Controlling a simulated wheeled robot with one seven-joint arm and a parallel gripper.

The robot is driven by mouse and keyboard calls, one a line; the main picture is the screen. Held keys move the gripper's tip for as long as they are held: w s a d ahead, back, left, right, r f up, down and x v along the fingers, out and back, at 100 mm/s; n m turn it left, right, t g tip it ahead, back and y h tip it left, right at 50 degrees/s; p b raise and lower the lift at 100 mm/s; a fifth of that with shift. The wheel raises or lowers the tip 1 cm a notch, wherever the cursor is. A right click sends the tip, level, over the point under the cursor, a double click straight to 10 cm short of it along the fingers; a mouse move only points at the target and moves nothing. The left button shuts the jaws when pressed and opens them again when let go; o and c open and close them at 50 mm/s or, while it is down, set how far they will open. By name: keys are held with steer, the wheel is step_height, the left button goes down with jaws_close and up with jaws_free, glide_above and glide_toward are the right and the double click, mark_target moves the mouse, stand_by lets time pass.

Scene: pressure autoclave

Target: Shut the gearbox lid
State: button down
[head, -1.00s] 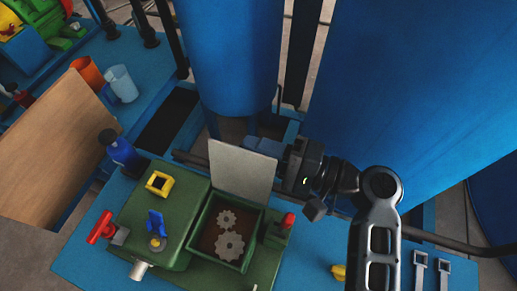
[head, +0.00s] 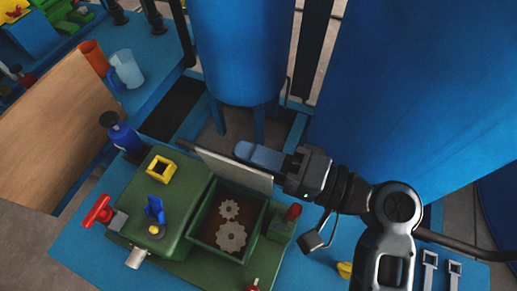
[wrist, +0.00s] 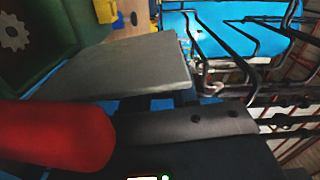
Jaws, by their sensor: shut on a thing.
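The gearbox (head: 190,205) is a green housing on a blue bench, with an open-topped compartment showing two grey gears (head: 231,236). Its flat grey lid (head: 232,170) stands steeply raised along the back edge of the compartment, seen nearly edge-on. My gripper (head: 262,157) reaches in from the right, with a blue finger behind the lid's upper edge. It is shut on the lid, though the grip itself is partly hidden. In the wrist view the lid (wrist: 125,72) is a grey slab just beyond a dark finger, with one gear (wrist: 14,35) at upper left.
A red-topped knob (head: 293,212) stands just right of the compartment and looms large in the wrist view (wrist: 55,138). A yellow square piece (head: 160,169), a blue lever (head: 155,210) and a red handle (head: 97,212) sit on the left. Blue tanks rise behind.

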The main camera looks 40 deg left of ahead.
steer(key=c, duration=0.9)
jaws_free()
steer(key=shift+b+v, duration=0.65)
steer(key=shift+v, duration=3.3)
